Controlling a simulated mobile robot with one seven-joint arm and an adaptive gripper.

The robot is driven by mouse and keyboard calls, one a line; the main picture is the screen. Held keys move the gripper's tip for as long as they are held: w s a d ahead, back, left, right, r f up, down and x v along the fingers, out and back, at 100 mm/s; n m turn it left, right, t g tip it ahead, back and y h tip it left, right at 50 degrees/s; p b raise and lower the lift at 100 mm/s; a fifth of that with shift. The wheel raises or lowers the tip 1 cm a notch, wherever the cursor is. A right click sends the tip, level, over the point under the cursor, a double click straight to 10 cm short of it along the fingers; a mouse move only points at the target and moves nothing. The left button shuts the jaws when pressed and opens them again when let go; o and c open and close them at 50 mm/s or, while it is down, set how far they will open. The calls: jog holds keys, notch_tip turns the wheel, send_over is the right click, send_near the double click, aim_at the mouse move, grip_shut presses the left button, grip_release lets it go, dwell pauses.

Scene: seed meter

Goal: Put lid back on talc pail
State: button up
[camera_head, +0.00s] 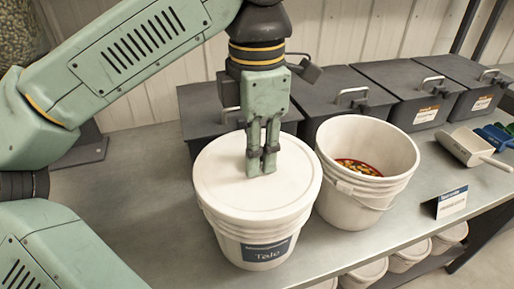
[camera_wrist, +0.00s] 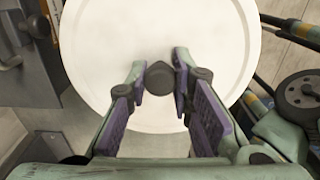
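The talc pail (camera_head: 262,253) is white with a blue "Talc" label and stands upright on the metal bench. Its round white lid (camera_head: 222,178) lies level over the pail's mouth. I cannot tell whether the rim is fully pressed down. My gripper (camera_head: 262,170) points straight down at the lid's middle. In the wrist view the lid (camera_wrist: 105,50) fills the upper middle, and its dark knob (camera_wrist: 160,78) sits between my fingertips (camera_wrist: 161,72), which appear to touch it on both sides. In the head view my fingers hide the knob.
An open white pail (camera_head: 385,150) with seeds stands close to the right of the talc pail. Dark lidded bins (camera_head: 400,80) line the back. A small card (camera_head: 450,203) and a scoop (camera_head: 470,147) are at the right. The bench (camera_head: 150,215) is clear at left.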

jog(key=o, duration=0.5)
jog(key=shift+o, duration=0.4)
jog(key=o, duration=0.4)
jog(key=shift+o, duration=0.2)
jog(key=shift+r+p, duration=1.1)
jog(key=shift+r, duration=2.4)
grip_shut()
